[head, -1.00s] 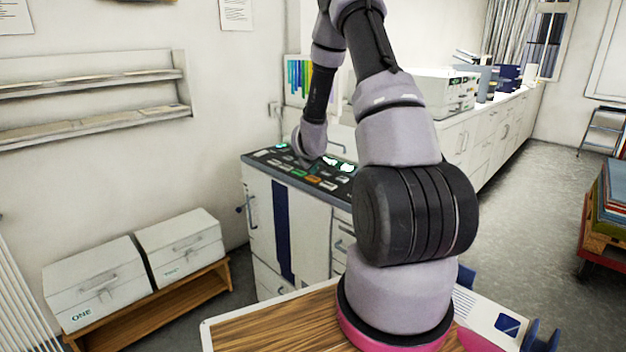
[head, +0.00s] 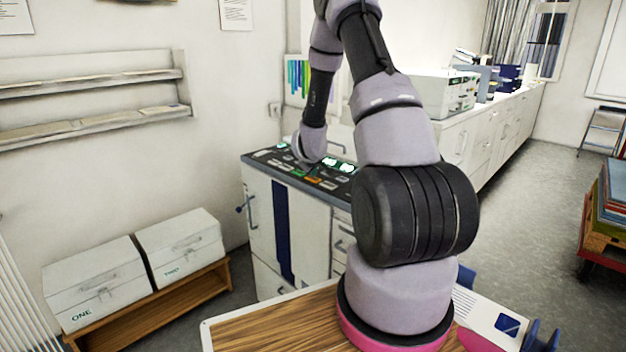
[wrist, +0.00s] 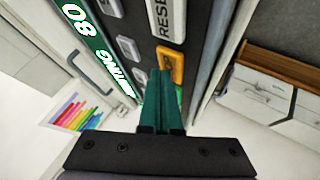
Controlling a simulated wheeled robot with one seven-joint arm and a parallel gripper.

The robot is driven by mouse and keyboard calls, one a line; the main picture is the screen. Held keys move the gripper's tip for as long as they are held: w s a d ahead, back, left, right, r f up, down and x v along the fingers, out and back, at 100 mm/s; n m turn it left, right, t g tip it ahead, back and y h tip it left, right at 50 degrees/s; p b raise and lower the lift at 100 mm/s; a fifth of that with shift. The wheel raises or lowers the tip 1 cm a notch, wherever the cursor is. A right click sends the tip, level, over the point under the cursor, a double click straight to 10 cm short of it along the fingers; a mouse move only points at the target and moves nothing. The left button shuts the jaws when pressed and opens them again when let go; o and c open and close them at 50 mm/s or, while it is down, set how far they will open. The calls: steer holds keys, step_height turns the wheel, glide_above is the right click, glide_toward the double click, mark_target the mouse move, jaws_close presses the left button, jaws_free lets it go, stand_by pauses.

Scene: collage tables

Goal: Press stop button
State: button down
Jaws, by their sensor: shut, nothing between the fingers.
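The dark control panel (head: 258,159) tops a white machine, with rows of small buttons and lit green displays. In the wrist view, an orange button (wrist: 170,62) with lettering I cannot fully read lies by the fingertips. A green button (wrist: 179,95) is partly hidden behind the fingers. A grey button (wrist: 167,18) reads "RESE". My gripper (wrist: 160,74) is shut and empty, its dark green fingertips at the lower edge of the orange button in the picture. I cannot tell if they touch it. In the head view my wrist is over the panel and the fingertips are hard to make out.
White boxes (head: 92,284) labelled ONE and TWO sit on a low wooden shelf (head: 215,289) at left. A wooden tabletop (head: 265,328) is in front. A long white counter (head: 490,135) with office machines runs behind.

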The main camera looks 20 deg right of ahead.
mark_target(314, 180)
steer(key=shift+f, duration=0.15)
stand_by(0.3)
steer(key=shift+r, duration=0.85)
steer(key=shift+r, duration=2.5)
